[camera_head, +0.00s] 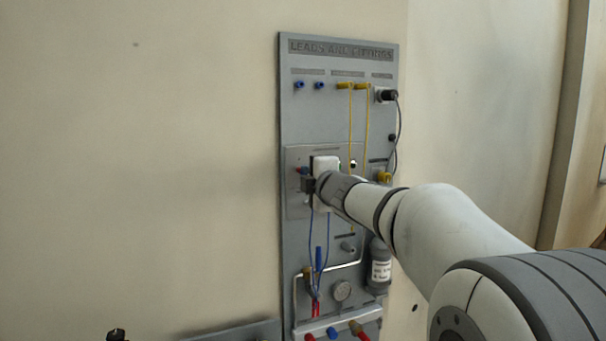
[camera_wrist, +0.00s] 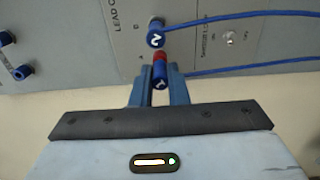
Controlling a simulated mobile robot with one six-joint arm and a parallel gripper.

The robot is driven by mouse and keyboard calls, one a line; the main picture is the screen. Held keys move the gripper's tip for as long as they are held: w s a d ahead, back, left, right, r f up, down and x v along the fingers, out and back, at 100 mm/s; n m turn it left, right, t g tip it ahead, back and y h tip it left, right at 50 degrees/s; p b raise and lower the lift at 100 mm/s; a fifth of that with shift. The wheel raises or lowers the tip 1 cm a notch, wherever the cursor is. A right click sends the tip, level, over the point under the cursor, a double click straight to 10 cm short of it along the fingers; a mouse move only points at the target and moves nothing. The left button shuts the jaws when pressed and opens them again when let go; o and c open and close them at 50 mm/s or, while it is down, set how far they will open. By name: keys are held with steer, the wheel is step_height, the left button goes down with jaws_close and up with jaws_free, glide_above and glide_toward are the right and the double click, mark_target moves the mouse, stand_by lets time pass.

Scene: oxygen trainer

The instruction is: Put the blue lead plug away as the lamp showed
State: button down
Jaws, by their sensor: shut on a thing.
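My gripper (camera_wrist: 160,76) is shut on a blue lead plug (camera_wrist: 161,84) with a white mark on its end, close to the panel. A red band (camera_wrist: 160,58) shows at the plug's far end; I cannot tell whether the plug is seated in a socket. Its blue lead (camera_wrist: 240,69) runs right. A second blue plug (camera_wrist: 155,38), marked 2, sits in the lead panel (camera_wrist: 125,12) just beyond it. In the head view my gripper (camera_head: 307,184) is at the left of the grey board (camera_head: 290,120), and the held plug is mostly hidden there. No lit lamp is clear on the board.
Two blue fittings (camera_head: 309,86) and yellow leads (camera_head: 351,115) are at the board's top. Blue leads (camera_head: 312,230) hang below my gripper near a blue fitting (camera_head: 319,257). The wall at left is clear.

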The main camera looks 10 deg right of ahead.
steer(key=s, duration=0.4)
steer(key=shift+d, duration=0.4)
stand_by(0.4)
